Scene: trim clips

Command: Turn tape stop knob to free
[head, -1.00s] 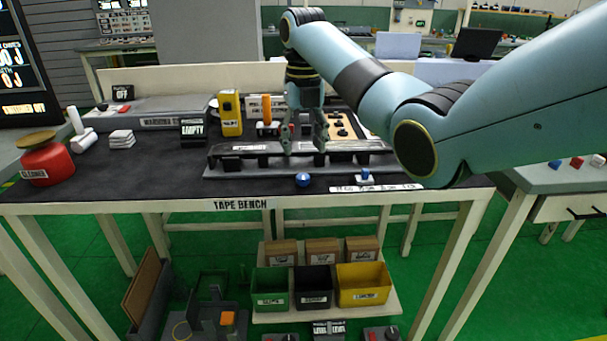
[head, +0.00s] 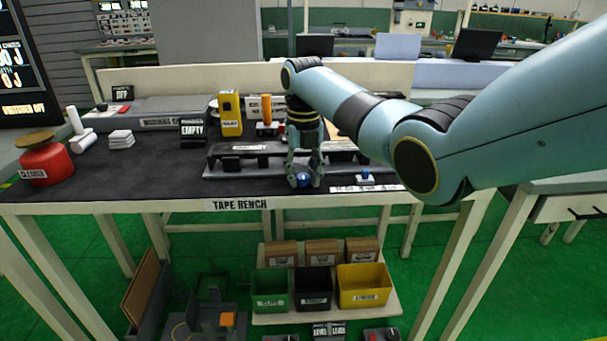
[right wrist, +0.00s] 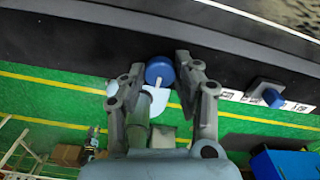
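A round blue knob (head: 304,181) with a white pointer stands at the front edge of the black tape bench (head: 130,190). In the right wrist view the knob (right wrist: 159,70) sits between my right gripper's (right wrist: 160,66) fingertips. The fingers are apart, one on each side. The right finger is very near the knob; I cannot tell whether it touches. A small gap shows on the left. In the head view my right gripper (head: 304,172) points down over the knob and partly hides it. My left gripper is not in view.
A small blue-topped control (head: 366,176) stands right of the knob, by a white label strip (head: 370,188). It also shows in the right wrist view (right wrist: 268,92). A grey fixture (head: 235,166) lies behind. A yellow device (head: 230,115) and red scale (head: 46,162) stand farther left.

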